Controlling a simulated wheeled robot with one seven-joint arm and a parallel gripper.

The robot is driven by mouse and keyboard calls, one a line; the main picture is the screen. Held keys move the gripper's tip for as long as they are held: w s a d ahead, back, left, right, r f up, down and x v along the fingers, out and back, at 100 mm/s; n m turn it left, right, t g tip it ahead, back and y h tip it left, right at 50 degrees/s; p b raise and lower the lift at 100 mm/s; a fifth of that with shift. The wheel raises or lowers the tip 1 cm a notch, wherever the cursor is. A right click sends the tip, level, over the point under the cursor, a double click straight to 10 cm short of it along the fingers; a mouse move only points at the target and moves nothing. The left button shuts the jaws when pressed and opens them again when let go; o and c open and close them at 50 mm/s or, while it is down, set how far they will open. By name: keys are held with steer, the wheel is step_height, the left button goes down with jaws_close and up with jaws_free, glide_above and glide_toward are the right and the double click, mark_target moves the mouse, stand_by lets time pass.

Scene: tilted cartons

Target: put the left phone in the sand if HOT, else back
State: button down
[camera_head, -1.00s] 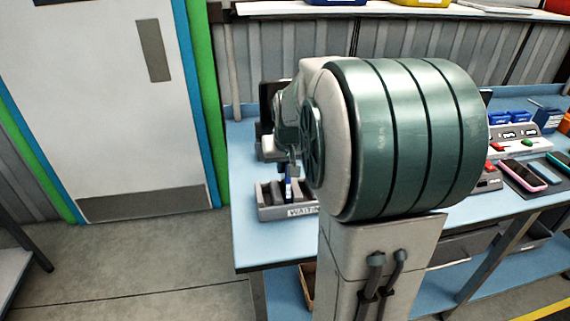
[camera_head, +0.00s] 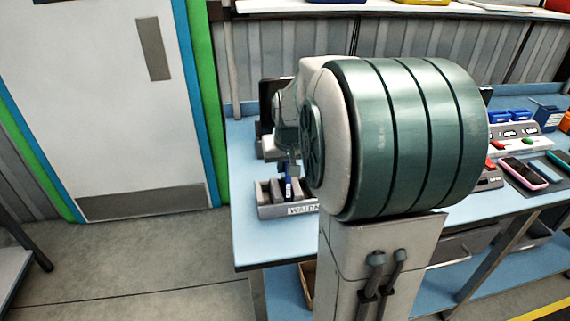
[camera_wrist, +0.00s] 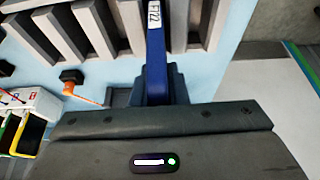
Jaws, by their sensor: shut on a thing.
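A blue phone (camera_head: 288,188) stands upright at the grey WAITING rack (camera_head: 268,213), partly hidden by my arm. In the wrist view the phone (camera_wrist: 157,70) is edge-on, with a white label near its top. My gripper (camera_head: 290,166) is shut on this phone; its fingertips are mostly hidden. The rack's slots (camera_wrist: 48,35) show at the top of the wrist view. I cannot tell whether the phone's lower end is still inside a slot. A pink-edged phone (camera_head: 524,173) lies on a dark mat at the right. No sand is identifiable.
The blue bench (camera_head: 255,245) is clear in front of the rack. My arm hides the bench's middle. An orange-ended cable (camera_wrist: 72,77) shows in the wrist view.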

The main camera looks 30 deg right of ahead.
steer(key=c, duration=1.3)
jaws_free()
steer(key=shift+c, duration=0.2)
steer(key=v, duration=1.4)
steer(key=shift+r, duration=0.1)
step_height(320, 180, up, 7)
steer(key=p, duration=0.5)
